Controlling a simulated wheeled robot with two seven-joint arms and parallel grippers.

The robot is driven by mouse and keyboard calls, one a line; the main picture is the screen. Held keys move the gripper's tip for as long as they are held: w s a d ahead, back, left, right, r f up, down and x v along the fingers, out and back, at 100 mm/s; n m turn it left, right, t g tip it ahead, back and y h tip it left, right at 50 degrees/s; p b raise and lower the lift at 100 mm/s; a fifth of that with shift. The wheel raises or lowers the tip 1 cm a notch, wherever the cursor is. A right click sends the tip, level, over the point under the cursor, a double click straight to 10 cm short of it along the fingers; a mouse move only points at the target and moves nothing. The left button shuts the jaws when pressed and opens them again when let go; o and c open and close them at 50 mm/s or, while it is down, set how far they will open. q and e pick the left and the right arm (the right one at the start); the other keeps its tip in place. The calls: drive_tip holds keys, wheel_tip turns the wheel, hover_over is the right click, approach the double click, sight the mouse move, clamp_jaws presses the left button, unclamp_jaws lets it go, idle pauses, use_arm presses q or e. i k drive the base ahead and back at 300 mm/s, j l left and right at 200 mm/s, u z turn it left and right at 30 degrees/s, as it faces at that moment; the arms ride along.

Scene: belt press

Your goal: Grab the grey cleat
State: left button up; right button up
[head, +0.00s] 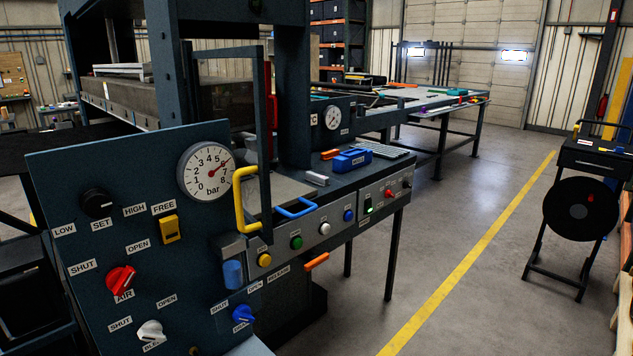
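A small light grey block, which looks like the grey cleat (317,178), lies on the dark bench top of the press.
A control panel (190,265) with a pressure gauge (206,172) fills the near left. A yellow handle (241,198) and a blue handle (297,209) stand out beside the press opening. An orange handle (317,262) sticks out below. Open floor (470,270) lies to the right.

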sight(322, 181)
drive_tip(key=i+l, duration=0.15)
drive_tip(key=l, duration=0.2)
drive_tip(key=i+l, duration=0.1)
drive_tip(key=l, duration=0.2)
drive_tip(key=i+l, duration=0.15)
drive_tip(key=l, duration=0.2)
drive_tip(key=i+l+u, duration=0.1)
drive_tip(key=l, duration=0.25)
drive_tip(key=i+l, duration=0.35)
drive_tip(key=i+l+u, duration=0.15)
drive_tip(key=i+l, duration=0.2)
drive_tip(key=l, duration=0.2)
drive_tip(key=i+l, duration=0.35)
drive_tip(key=l, duration=0.15)
drive_tip(key=u, duration=0.05)
